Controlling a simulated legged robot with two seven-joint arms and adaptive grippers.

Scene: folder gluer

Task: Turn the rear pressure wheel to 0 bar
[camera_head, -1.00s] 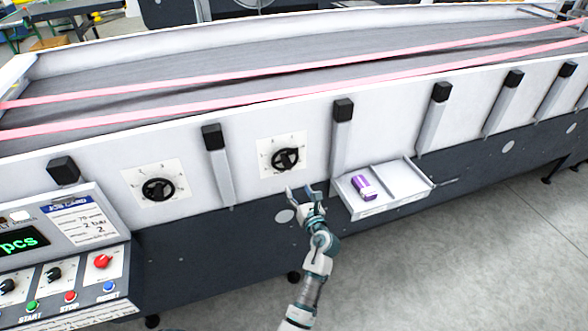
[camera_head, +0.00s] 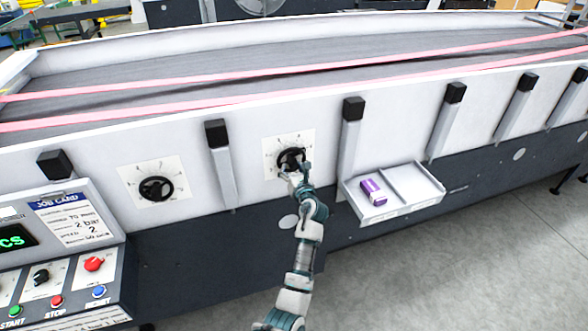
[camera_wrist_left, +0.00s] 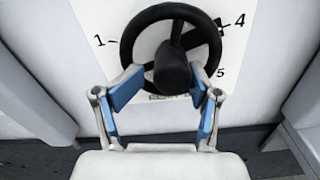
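A black handwheel (camera_head: 291,159) sits on a white dial plate on the machine's side, right of a second black handwheel (camera_head: 156,189). The wrist view shows the right-hand wheel (camera_wrist_left: 173,45) close up, with 1 at its left and 4 and 5 at its right. The lettering under it is mostly hidden, and its setting is hard to read. My left gripper (camera_head: 298,170) is at this wheel. In the wrist view its blue-padded fingers (camera_wrist_left: 168,88) are apart, either side of the wheel's lower part and dark hub; contact is unclear. My right gripper is not in view.
White posts with black caps (camera_head: 353,107) line the side. A control panel (camera_head: 60,275) and job card (camera_head: 70,222) stand at the left.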

